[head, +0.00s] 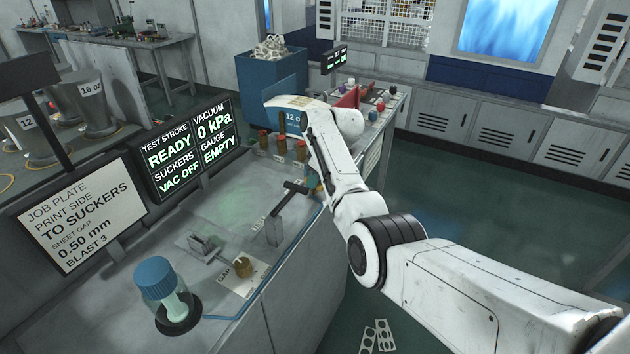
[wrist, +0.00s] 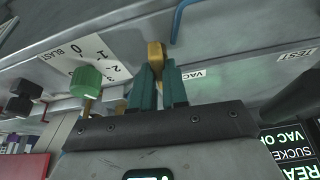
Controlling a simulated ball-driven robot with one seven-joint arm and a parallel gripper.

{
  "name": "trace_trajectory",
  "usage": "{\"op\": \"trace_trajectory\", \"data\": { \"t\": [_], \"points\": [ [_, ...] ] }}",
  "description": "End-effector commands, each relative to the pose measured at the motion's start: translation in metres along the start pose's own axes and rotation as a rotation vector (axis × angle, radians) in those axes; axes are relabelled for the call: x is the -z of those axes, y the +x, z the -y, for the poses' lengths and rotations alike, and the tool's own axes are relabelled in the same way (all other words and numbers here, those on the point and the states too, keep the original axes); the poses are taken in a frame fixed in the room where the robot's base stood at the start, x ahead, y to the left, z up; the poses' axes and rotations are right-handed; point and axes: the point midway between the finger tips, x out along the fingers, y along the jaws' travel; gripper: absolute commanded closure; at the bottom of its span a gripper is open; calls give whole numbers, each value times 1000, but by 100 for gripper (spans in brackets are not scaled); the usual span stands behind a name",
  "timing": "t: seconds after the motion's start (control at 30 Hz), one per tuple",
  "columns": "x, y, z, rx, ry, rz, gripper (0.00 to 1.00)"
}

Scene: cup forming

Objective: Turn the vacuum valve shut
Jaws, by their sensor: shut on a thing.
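In the wrist view, the brass lever of the vacuum valve (wrist: 155,52) is between the two green fingers of my gripper (wrist: 158,72). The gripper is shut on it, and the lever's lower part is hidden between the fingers. A "VAC" label (wrist: 192,73) is on the panel just to the right. In the head view, my arm largely hides the gripper and valve at the bench's right edge. The display (head: 188,147) reads "VACUUM 0 kPa", "VAC OFF", "GAUGE EMPTY" and "TEST STROKE READY".
A green blast knob (wrist: 87,81) with a numbered plate stands left of the fingers in the wrist view. A black lever (head: 294,187) and a blue-capped jar (head: 155,277) stand on the bench.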

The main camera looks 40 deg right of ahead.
Motion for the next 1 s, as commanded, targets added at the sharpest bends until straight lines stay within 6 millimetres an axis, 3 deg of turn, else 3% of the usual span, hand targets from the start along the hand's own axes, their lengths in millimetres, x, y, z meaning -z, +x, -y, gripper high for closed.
{"op": "trace_trajectory", "data": {
  "t": [0.8,0.83,1.0],
  "points": [
    [2,-1,-1,41,-107,-3,100],
    [2,-1,-1,41,-107,-3,83],
    [1,-1,-1,42,-106,-2,67]
  ]
}}
